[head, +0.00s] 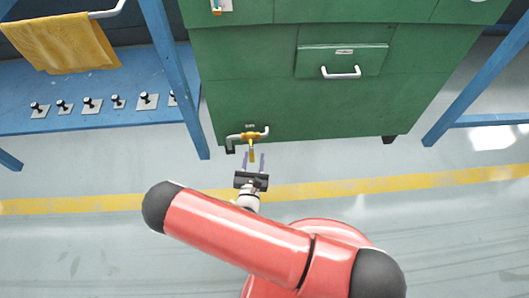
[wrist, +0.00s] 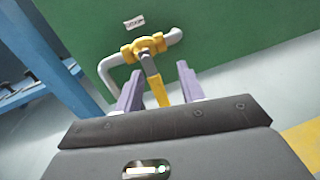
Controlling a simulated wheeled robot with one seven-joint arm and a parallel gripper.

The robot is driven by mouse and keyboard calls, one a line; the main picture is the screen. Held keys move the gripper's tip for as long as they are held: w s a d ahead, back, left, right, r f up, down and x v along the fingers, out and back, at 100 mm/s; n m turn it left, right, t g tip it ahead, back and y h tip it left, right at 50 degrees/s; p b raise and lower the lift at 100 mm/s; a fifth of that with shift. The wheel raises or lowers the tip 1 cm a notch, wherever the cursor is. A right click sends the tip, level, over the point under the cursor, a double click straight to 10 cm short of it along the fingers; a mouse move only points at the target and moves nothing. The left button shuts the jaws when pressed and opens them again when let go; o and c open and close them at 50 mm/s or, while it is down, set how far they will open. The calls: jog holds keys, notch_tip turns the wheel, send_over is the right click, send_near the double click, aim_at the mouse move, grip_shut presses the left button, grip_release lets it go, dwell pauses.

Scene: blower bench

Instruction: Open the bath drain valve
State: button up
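The bath drain valve (head: 250,135) is a brass-yellow body on a grey pipe low on the front of the green cabinet (head: 300,105). It also shows in the wrist view (wrist: 144,46), under a small white label (wrist: 134,23). Its yellow lever (wrist: 160,92) hangs from the body and points down towards my gripper. My gripper (head: 254,160) is in front of the valve, with its two purple fingers apart. In the wrist view the fingers (wrist: 158,88) stand on either side of the lever, with gaps visible on both sides. I cannot tell the exact depth of the lever between them.
A drawer with a white handle (head: 341,73) is above the valve. A blue bench (head: 110,118) with several small black-knobbed fittings and a yellow cloth (head: 62,42) stands at left. Blue legs flank the cabinet. The grey floor in front is clear, with a yellow stripe.

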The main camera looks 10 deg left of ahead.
aim_at(252, 157)
jog(key=s+f+n+y, duration=0.1)
jog(key=f+n+y, duration=0.1)
jog(key=f, duration=0.1)
jog(key=shift+s+a+n+g+y, duration=0.1)
jog(key=shift+s+n+g+y, duration=0.2)
jog(key=shift+s+g+y, duration=0.1)
jog(key=shift+f, duration=0.35)
jog(key=b+x, duration=0.1)
jog(key=x, duration=0.6)
jog(key=shift+w+a, duration=0.15)
jog(key=shift+w, duration=0.1)
jog(key=shift+c, duration=0.5)
grip_shut()
